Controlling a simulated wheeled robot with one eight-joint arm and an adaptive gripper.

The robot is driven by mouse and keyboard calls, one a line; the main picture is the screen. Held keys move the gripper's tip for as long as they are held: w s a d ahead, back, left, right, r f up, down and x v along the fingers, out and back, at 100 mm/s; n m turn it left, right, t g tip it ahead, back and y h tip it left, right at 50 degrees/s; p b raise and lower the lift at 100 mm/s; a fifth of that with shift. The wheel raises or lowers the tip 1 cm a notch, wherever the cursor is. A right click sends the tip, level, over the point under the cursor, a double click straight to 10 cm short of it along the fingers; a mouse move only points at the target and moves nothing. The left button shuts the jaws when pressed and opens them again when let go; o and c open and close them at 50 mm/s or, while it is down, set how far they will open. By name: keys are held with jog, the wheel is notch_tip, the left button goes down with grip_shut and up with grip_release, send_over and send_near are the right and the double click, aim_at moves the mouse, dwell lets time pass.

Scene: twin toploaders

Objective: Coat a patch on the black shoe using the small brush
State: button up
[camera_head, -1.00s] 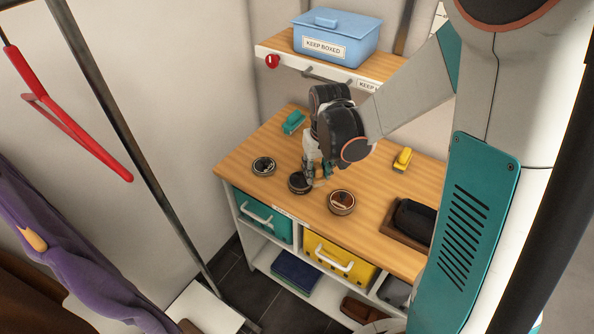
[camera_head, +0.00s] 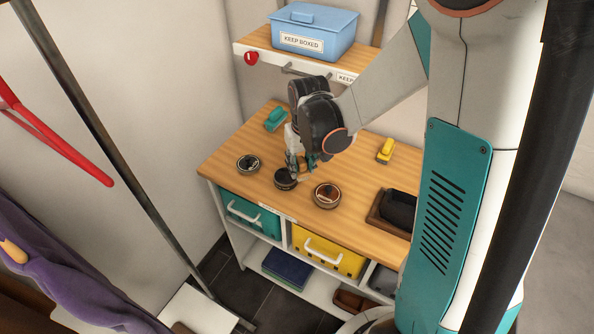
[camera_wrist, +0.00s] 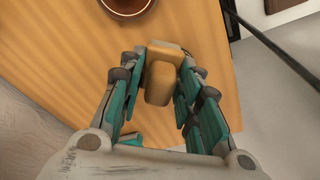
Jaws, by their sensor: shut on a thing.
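My gripper (camera_head: 300,170) is low over the worktop, right beside a small dark round tin (camera_head: 285,179). In the wrist view my gripper (camera_wrist: 163,85) is shut on a small tan, wood-coloured piece, apparently the small brush (camera_wrist: 160,78). Its bristles are hidden, and I cannot tell whether it touches the tin. The black shoe (camera_head: 401,209) lies at the right end of the worktop in a brown tray (camera_head: 377,219), apart from my gripper.
A brown-topped tin (camera_head: 326,195) stands right of my gripper, another dark tin (camera_head: 248,164) left. A teal brush (camera_head: 276,118) and a yellow brush (camera_head: 385,150) lie farther back. A shelf with a blue box (camera_head: 314,32) overhangs behind. Worktop between tins and tray is clear.

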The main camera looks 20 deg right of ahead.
jog(key=w+a+r+p, duration=0.1)
jog(key=w+a+r, duration=0.2)
jog(key=w, duration=0.2)
jog(key=shift+s+f+b, duration=0.15)
jog(key=shift+f+b, duration=0.8)
jog(key=shift+f, duration=0.6)
jog(key=shift+s+f+b, duration=0.1)
jog(key=shift+f+b, duration=0.85)
jog(key=shift+f, duration=0.6)
jog(key=shift+f+b, duration=0.5)
notch_tip(320, 180, up, 7)
jog(key=p, duration=0.4)
jog(key=shift+p, duration=0.35)
dwell(0.6)
